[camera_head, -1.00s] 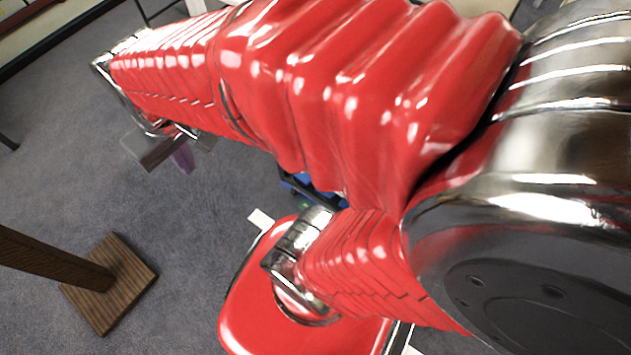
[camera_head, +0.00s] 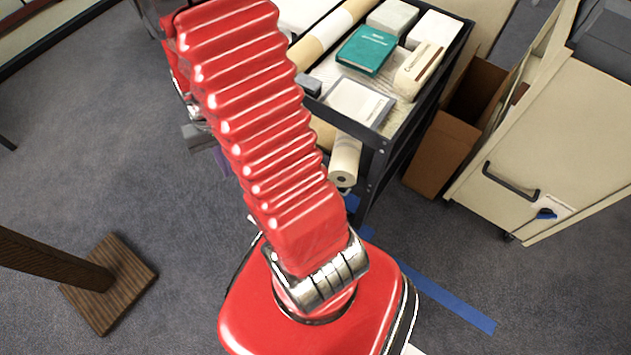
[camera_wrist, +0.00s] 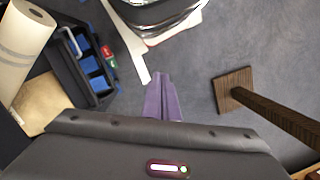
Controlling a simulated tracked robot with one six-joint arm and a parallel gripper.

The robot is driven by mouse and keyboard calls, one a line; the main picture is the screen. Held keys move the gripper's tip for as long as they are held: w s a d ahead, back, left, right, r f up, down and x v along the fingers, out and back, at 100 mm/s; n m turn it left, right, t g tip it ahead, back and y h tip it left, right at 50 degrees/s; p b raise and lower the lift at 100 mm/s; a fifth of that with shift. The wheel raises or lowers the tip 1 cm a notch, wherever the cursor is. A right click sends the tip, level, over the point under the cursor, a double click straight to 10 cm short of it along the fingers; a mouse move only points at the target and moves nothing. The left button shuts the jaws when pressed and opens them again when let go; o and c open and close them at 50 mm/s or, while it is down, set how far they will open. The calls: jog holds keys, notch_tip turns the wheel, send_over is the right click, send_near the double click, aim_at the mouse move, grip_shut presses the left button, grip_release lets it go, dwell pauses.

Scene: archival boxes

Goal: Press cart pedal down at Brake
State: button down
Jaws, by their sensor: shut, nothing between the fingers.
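The black cart (camera_head: 376,170) stands at upper centre-right in the head view, its top shelf loaded. In the wrist view, a black part with blue patches (camera_wrist: 90,64) lies at left, with a small red piece (camera_wrist: 105,50) and a green piece (camera_wrist: 112,63) on its right edge. These may be the pedal, but I cannot read any label. My gripper (camera_wrist: 163,80) shows as purple fingers, shut and empty, apart from these pieces and to their right. In the head view my arm hides most of the gripper and the cart's near lower end.
A wooden post on a square base (camera_head: 110,283) stands at left. A beige cabinet (camera_head: 540,150) and an open cardboard box (camera_head: 445,150) stand right of the cart. A paper roll (camera_head: 345,160) sticks out of the cart. Blue tape (camera_head: 450,300) marks the carpet. Floor at left is mostly clear.

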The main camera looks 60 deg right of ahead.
jog(key=s+d+f+m, duration=0.3)
jog(key=s+f, duration=0.2)
jog(key=f, duration=0.9)
jog(key=s+d+f+m, duration=0.3)
jog(key=s+f+m, duration=0.1)
jog(key=f, duration=1.1)
jog(key=s+d+f+m, duration=0.3)
jog(key=s+d+f, duration=0.15)
jog(key=f, duration=0.95)
jog(key=s+d+f+m+h, duration=0.1)
jog(key=d+f+h, duration=0.3)
jog(key=d, duration=0.4)
jog(key=shift+s+d+f+m+h, duration=0.2)
jog(key=shift+m+h, duration=0.2)
jog(key=shift+m, duration=0.5)
jog(key=shift+f, duration=0.15)
jog(key=x, duration=1.2)
jog(key=shift+s+a+f, duration=0.15)
jog(key=shift+s+a, duration=0.15)
jog(key=shift+a, duration=0.05)
jog(key=shift+s+f, duration=0.1)
jog(key=shift+f, duration=0.6)
